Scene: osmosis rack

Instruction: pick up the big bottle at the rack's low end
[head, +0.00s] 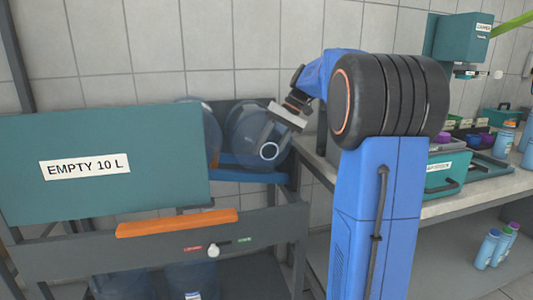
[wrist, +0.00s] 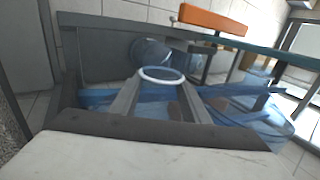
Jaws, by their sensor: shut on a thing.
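The big bottle (head: 245,126) is clear blue with a white neck ring (head: 268,151). It lies tilted at the right, low end of the rack (head: 252,175), neck toward the front. My gripper (head: 276,125) reaches down to it from the upper right. In the wrist view my gripper (wrist: 162,88) has one finger on each side of the bottle's neck, shut on it, with the white ring (wrist: 162,75) showing between the fingertips. The exact finger contact is hard to see through the clear plastic.
Another clear bottle (head: 211,133) is beside it, partly behind the teal panel (head: 100,195) marked EMPTY 10 L. An orange bar (head: 178,223) crosses the rack's front. A counter (head: 470,189) with bottles and a teal box (head: 447,175) stands at right.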

